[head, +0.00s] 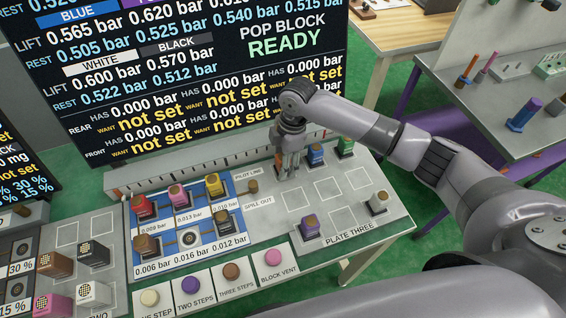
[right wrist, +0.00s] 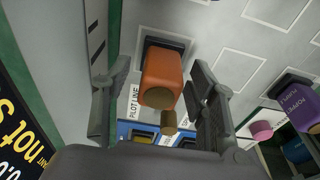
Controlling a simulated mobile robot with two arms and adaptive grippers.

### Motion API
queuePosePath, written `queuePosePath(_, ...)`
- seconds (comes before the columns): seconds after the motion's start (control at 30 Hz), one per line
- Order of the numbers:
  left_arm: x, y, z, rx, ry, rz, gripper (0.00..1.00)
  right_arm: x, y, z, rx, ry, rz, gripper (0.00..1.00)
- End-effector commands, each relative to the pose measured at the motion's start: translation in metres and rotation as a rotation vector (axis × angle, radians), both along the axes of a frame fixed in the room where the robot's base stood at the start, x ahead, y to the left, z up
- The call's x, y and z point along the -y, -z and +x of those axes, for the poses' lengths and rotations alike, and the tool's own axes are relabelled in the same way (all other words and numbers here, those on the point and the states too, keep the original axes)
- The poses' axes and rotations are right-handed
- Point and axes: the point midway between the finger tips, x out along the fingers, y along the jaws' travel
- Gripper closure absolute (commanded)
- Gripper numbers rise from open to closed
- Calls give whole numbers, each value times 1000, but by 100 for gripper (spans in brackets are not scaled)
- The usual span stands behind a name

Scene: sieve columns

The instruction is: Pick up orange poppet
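The orange poppet (right wrist: 165,72) has a brown top and stands on a dark square base in the right wrist view. My right gripper (right wrist: 150,75) is open, with one finger on each side of it. A gap shows between the poppet and each finger. In the head view my right gripper (head: 289,160) points down at the back of the plate three board (head: 345,238). It hides most of the orange poppet there. My left gripper is not in view.
Blue (head: 315,154) and green (head: 346,146) poppets stand just right of the gripper. The pop block (head: 171,261) with several poppets lies left. A small brown knob (head: 252,186) is close by.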

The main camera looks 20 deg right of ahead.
Motion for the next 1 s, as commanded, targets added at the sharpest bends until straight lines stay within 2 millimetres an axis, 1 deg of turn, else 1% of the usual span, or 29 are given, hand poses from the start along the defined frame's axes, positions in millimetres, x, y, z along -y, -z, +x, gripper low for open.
queuePosePath(0.03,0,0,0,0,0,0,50,0,0,0,0,0,0,52)
queuePosePath(0.07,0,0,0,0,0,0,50,0,0,0,0,0,0,54)
queuePosePath(0.73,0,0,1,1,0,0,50,0,-1,0,0,0,0,99)
queuePosePath(0.77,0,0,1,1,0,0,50,0,-1,0,0,0,0,100)
queuePosePath(1.0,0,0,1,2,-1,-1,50,0,-1,0,1,0,1,100)
